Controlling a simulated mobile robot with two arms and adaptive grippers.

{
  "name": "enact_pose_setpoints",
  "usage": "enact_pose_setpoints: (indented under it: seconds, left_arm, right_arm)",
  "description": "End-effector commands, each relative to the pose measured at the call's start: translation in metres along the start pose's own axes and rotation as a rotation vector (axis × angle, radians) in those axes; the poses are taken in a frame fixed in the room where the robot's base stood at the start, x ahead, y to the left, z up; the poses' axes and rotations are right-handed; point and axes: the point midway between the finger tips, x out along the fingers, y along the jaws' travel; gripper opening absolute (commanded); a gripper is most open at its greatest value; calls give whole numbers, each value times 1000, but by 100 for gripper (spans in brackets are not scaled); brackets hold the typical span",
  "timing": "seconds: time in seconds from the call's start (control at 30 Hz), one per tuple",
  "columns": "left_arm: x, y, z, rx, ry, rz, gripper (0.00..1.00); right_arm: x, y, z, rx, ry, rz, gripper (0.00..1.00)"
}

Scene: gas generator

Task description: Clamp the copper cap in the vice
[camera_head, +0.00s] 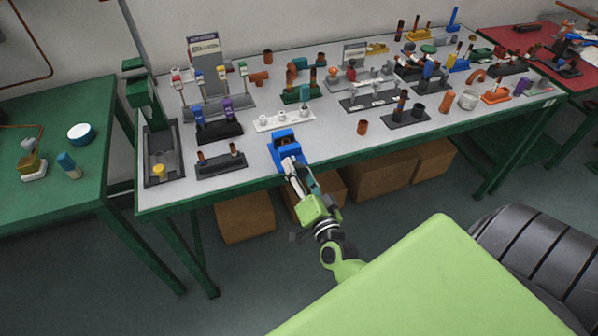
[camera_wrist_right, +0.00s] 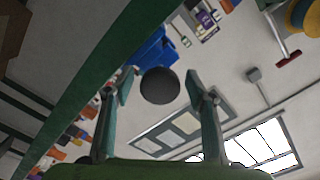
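A blue vice (camera_head: 284,146) stands at the front edge of the grey-topped table, with a dark gap between its jaws. Blue parts of the vice (camera_wrist_right: 150,52) also show in the right wrist view. My right gripper (camera_head: 296,178) is just in front of the vice. In the right wrist view its fingers (camera_wrist_right: 160,88) are apart, with a dark round knob (camera_wrist_right: 160,86) in line between them and a gap on both sides. I cannot make out a copper cap in the vice. A short copper-coloured piece (camera_head: 362,127) stands on the table to the right. My left gripper is out of view.
A white rack (camera_head: 270,123) is close behind the vice, and a dark holder (camera_head: 221,163) with copper pieces is to its left. Several fittings crowd the table. Cardboard boxes (camera_head: 244,217) lie beneath it.

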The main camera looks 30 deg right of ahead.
Motion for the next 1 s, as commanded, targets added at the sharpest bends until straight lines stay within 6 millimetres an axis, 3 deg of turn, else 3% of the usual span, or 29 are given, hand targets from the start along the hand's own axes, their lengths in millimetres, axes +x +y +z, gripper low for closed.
enact_pose_setpoints:
  seconds: [0.33,0.7,1.0]
  left_arm:
    - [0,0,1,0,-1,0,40]
    - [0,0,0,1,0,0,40]
    - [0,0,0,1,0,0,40]
  right_arm:
    - [-11,1,1,-1,-3,2,51]
    - [-86,1,1,-1,-3,3,51]
    - [-119,0,0,0,0,0,51]
